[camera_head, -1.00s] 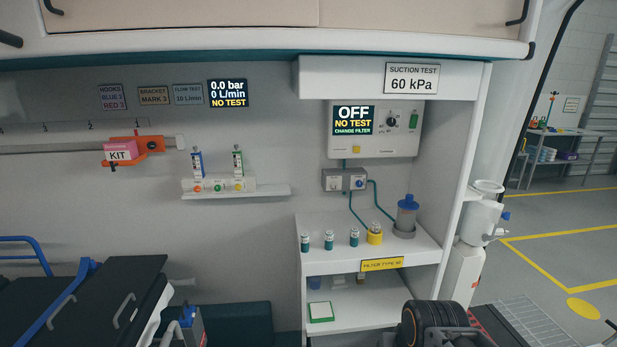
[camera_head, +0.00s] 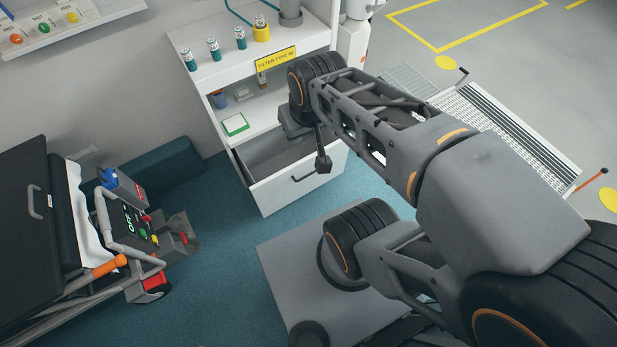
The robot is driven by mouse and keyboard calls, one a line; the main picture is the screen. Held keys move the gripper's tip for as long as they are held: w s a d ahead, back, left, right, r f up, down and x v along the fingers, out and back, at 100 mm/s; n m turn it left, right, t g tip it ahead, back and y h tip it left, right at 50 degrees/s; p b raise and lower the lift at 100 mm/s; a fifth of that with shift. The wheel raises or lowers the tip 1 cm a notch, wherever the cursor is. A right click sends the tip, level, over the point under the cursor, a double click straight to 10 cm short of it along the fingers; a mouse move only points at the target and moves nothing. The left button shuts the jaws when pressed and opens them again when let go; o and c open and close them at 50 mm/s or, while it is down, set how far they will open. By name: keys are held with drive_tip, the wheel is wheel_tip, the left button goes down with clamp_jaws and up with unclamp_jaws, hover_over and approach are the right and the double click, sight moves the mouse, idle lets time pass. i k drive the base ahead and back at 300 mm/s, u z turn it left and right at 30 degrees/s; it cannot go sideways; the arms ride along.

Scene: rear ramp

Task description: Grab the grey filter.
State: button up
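I cannot pick out a clearly grey filter. Several small teal-and-white filter cylinders stand on the white counter, one of them at the left (camera_head: 187,59) and one in a yellow holder (camera_head: 262,33). On the shelf below are a blue item (camera_head: 218,98) and a small greyish item (camera_head: 243,95) too small to identify. A drawer (camera_head: 290,192) under the shelf stands pulled open, and its visible inside looks bare. My gripper (camera_head: 308,146) hangs at the drawer's right rear part, mostly hidden behind my wrist; its finger opening is unclear.
A yellow label (camera_head: 276,59) is on the counter's front edge. A green-edged white pad (camera_head: 235,125) lies on the shelf. A stretcher (camera_head: 30,215) with a control box (camera_head: 130,222) stands at left. Teal floor (camera_head: 215,270) lies clear between it and my base.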

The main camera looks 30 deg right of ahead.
sight(260, 18)
drive_tip(key=z, duration=1.2)
drive_tip(key=i, duration=0.35)
drive_tip(key=u, duration=1.35)
drive_tip(key=i, duration=0.5)
drive_tip(key=u, duration=0.1)
